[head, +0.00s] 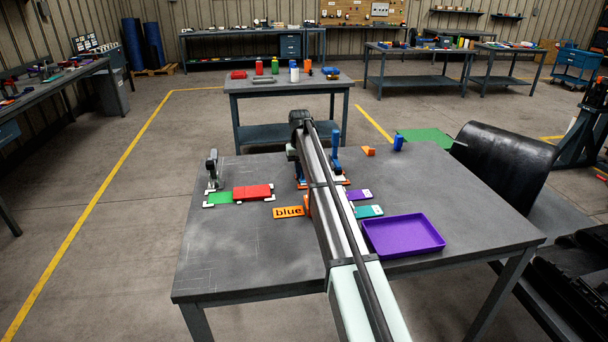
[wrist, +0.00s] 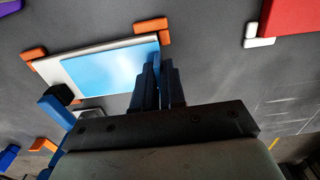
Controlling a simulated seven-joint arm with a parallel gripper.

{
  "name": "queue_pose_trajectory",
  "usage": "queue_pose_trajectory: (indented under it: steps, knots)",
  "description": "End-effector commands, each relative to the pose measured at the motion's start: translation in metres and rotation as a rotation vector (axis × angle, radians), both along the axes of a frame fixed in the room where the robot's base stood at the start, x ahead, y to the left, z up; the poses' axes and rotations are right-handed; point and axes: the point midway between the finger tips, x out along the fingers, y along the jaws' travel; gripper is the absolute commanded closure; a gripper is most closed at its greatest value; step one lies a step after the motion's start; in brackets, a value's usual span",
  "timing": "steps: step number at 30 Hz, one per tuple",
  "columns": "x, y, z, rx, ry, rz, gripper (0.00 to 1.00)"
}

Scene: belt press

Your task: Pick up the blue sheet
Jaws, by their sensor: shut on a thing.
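The blue sheet (wrist: 120,68) shows light and glossy in the wrist view. It lies over a silver plate (wrist: 55,75) with orange corner pieces (wrist: 151,26) around it. My gripper (wrist: 158,72) is at the sheet's right edge, its dark blue fingers close together and shut on that edge. How much of the sheet is between the fingers is hidden. In the head view my arm covers the sheet and the gripper. An orange tag reading "blue" (head: 289,212) lies beside my arm.
A blue lever (head: 336,150) stands near the plate. A purple tray (head: 404,252) sits at the right. The table's front left is clear.

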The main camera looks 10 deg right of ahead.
Motion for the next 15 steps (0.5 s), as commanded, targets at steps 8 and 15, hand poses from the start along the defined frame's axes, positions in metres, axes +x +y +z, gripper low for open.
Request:
queue_pose_trajectory:
  steps: [8, 15]
  knots:
    - [0.002, 0.000, 0.047, 0.001, -0.004, 0.000, 1.00]
    - [0.002, 0.001, 0.104, 0.001, -0.003, 0.000, 1.00]
